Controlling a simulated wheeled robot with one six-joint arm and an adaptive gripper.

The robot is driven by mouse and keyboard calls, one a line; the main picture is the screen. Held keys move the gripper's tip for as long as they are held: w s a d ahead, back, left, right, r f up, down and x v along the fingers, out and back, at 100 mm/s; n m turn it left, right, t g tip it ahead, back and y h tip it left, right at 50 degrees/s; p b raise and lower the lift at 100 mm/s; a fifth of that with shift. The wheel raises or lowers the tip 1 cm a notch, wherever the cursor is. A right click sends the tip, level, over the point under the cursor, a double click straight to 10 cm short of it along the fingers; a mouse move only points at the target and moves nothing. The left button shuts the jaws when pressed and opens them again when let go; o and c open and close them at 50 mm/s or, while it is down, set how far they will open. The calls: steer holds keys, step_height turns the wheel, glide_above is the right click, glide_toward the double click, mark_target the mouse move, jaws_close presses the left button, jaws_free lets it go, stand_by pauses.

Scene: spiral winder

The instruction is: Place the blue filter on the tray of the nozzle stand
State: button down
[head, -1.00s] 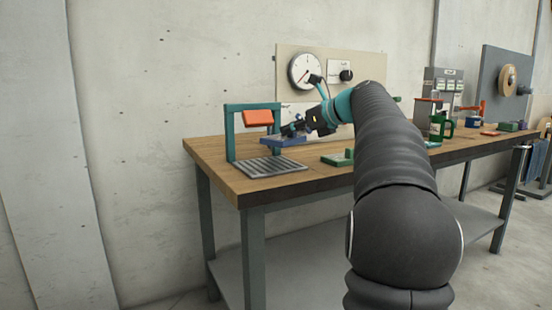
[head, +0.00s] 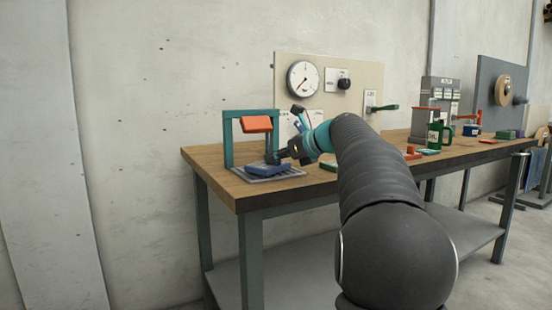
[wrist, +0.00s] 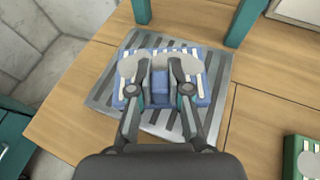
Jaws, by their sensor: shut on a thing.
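The blue filter (head: 268,170) is a flat blue block with pale slats on top, seen in the wrist view (wrist: 204,99). My gripper (head: 276,158) is shut on its raised middle grip; both fingers (wrist: 159,75) show around it in the wrist view. The filter is over the grey slatted tray (head: 290,174) of the nozzle stand, within the tray's outline and turned slightly against it in the wrist view (wrist: 218,75). I cannot tell whether it touches the tray. The teal stand frame (head: 228,140) carries an orange nozzle block (head: 257,124) behind the filter.
The wooden bench (head: 225,181) has its left edge close to the tray. A green part (head: 328,165) lies right of the tray, also in the wrist view (wrist: 300,158). A panel with a gauge (head: 303,79) stands behind. Bare wood lies left of the tray.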

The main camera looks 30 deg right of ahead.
steer(key=shift+f, duration=0.15)
steer(key=c, duration=1.1)
jaws_free()
steer(key=shift+r, duration=0.25)
steer(key=p+v, duration=0.1)
steer(key=v, duration=1.1)
steer(key=shift+f, duration=0.1)
